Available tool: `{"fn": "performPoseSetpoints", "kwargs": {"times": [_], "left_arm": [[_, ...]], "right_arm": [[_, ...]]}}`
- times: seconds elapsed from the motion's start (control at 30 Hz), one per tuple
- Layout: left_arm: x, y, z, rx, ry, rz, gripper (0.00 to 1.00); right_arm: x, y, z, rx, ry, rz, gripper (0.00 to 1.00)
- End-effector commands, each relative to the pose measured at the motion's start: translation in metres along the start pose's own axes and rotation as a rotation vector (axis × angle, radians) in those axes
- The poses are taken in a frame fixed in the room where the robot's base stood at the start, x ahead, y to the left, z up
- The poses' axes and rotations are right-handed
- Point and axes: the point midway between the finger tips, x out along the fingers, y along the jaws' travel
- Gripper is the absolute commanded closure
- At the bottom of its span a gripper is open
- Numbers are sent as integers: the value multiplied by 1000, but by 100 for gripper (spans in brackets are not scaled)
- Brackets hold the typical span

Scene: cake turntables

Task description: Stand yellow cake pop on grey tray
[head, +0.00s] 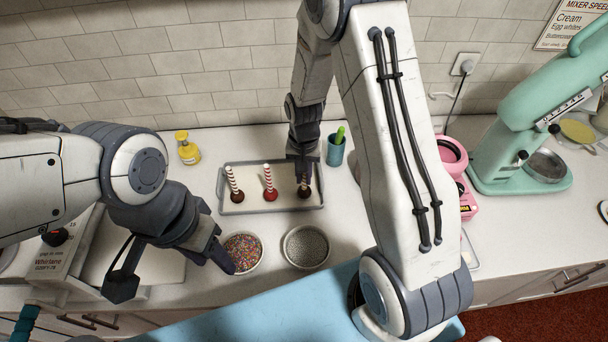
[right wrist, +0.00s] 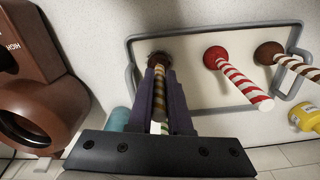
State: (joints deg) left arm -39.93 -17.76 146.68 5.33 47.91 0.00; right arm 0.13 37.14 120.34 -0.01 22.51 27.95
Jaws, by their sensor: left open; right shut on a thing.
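The cake pop with the yellow-and-dark striped stick (right wrist: 159,90) has a dark brown ball (head: 304,192). My right gripper (head: 303,168) is shut on its stick, as the right wrist view (right wrist: 160,95) also shows. The pop is ball-down and roughly upright at the right part of the grey tray (head: 235,209); its ball seems to touch the tray floor. Two other pops stand on the tray: a red one with a red-and-white stick (head: 268,180) in the middle and a brown one with a striped stick (head: 233,182) at the left. My left gripper (head: 172,270) is open and empty, left of the bowls.
A bowl of coloured sprinkles (head: 243,254) and a bowl of silvery beads (head: 306,247) stand before the tray. A yellow bottle (head: 189,151) and a teal cup (head: 335,153) stand behind it. A mint mixer (head: 515,145) and a pink appliance (head: 452,156) are at the right.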

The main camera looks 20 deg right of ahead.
Motion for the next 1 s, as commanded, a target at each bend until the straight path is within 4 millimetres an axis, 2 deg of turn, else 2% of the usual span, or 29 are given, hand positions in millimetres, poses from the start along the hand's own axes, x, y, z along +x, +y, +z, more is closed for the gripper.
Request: {"fn": "performPoseSetpoints", "kwargs": {"times": [0.03, 0.1, 0.4, 0.53, 0.67, 0.9, 1.0], "left_arm": [[0, 0, 0, 0, 0, 0, 50], [0, 0, 0, 0, 0, 0, 50], [0, 0, 0, -2, 0, 0, 50], [2, 0, 0, -2, 0, 0, 50], [8, -1, 0, -3, 0, 0, 50], [17, -1, 1, -3, 0, 0, 50], [20, -1, 1, -3, 0, 0, 50]], "right_arm": [[0, 0, 0, 0, 0, 0, 75], [0, 0, 0, 0, 0, 0, 49], [0, 0, 0, 0, 0, 0, 48], [-7, 0, -1, 0, 3, -1, 48], [-26, -1, -1, 0, 6, -3, 48], [-75, 0, -2, 0, 6, -3, 48], [-90, 0, -1, 0, 4, -2, 48]]}}
